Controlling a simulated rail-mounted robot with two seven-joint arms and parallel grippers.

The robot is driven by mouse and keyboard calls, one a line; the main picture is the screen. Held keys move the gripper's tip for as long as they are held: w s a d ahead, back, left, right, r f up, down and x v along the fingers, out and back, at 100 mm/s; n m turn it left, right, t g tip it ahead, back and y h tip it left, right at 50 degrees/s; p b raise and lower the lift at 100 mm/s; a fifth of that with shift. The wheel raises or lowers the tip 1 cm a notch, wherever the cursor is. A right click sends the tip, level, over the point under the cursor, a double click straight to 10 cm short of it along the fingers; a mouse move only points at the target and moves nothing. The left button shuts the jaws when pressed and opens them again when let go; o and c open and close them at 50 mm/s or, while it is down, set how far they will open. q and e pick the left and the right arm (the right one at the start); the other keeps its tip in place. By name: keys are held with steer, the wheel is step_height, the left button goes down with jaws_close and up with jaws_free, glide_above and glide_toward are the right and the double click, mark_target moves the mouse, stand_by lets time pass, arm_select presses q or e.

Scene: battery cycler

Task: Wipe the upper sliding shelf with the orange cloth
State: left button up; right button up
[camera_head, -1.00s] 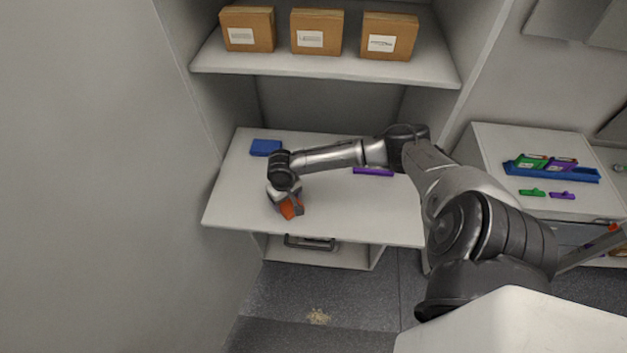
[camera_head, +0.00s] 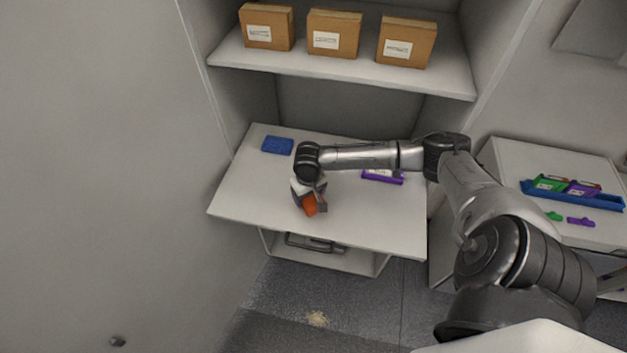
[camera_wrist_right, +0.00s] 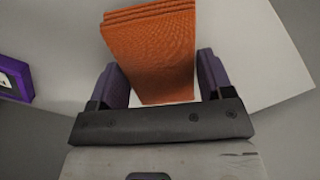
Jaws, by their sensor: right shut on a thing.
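The orange cloth (camera_head: 310,205) is folded and held in my right gripper (camera_head: 312,203), low over the upper sliding shelf (camera_head: 250,195), toward its front. In the right wrist view the cloth (camera_wrist_right: 152,50) fills the space between the purple-padded fingers (camera_wrist_right: 160,80), with the pale shelf (camera_wrist_right: 235,50) beneath it. I cannot tell whether the cloth touches the shelf. The shelf is pulled out of the cabinet. My left gripper is not in view.
A blue block (camera_head: 277,145) lies at the shelf's back left. A purple-framed item (camera_head: 383,176) lies at the back right, partly under my arm. Boxes (camera_head: 333,33) stand on the fixed shelf above. A blue tray (camera_head: 590,197) with coloured items sits on the right-hand counter.

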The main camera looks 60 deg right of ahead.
steer(key=shift+r, duration=2.2)
